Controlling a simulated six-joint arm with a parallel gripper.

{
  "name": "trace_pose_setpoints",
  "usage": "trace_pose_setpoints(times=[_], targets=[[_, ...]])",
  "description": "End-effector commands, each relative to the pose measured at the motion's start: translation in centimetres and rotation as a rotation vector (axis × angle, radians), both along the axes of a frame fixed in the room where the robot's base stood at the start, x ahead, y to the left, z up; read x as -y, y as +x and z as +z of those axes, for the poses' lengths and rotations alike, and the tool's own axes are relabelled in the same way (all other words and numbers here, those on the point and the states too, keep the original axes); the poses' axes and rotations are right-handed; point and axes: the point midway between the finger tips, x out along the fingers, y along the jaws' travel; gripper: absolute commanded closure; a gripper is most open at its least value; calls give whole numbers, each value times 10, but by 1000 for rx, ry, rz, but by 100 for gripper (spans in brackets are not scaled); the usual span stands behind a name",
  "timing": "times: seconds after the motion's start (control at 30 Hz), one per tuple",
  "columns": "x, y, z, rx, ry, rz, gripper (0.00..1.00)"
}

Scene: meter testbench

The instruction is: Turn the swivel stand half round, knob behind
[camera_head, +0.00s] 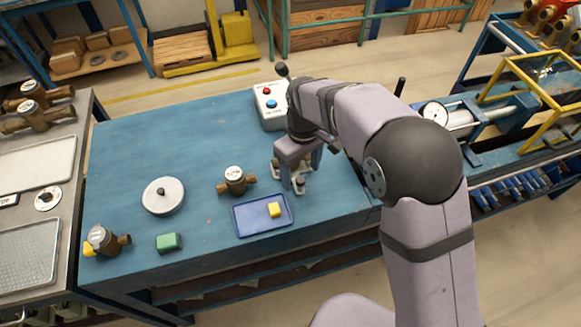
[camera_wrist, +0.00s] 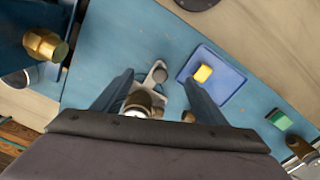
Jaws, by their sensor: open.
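What looks like the swivel stand (camera_head: 299,189) is a small grey bracket with dark round knobs, standing on the blue bench right of the blue tray. In the wrist view its grey arm (camera_wrist: 152,82) carries a knob that points toward the bench's front edge. A brass part with a pale top (camera_wrist: 137,101) sits behind that arm, partly hidden by my gripper's body. My gripper (camera_head: 301,175) is open and pointed down over the stand. In the wrist view its two fingers (camera_wrist: 158,80) are either side of the stand; I cannot tell whether they touch it.
A blue tray (camera_head: 242,225) with a yellow block (camera_head: 274,210) lies close left of my gripper. A brass meter (camera_head: 234,180), white disc (camera_head: 155,205), green block (camera_head: 169,242) and another meter (camera_head: 103,240) stand farther left. A button box (camera_head: 270,106) stands behind. The bench's back left is clear.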

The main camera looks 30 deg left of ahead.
Motion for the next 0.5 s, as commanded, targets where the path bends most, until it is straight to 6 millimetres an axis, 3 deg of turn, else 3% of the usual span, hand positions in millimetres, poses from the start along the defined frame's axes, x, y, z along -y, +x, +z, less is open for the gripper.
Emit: trace_pose_setpoints(times=[0.5], targets=[[0,0,-14,0,-1,0,34]])
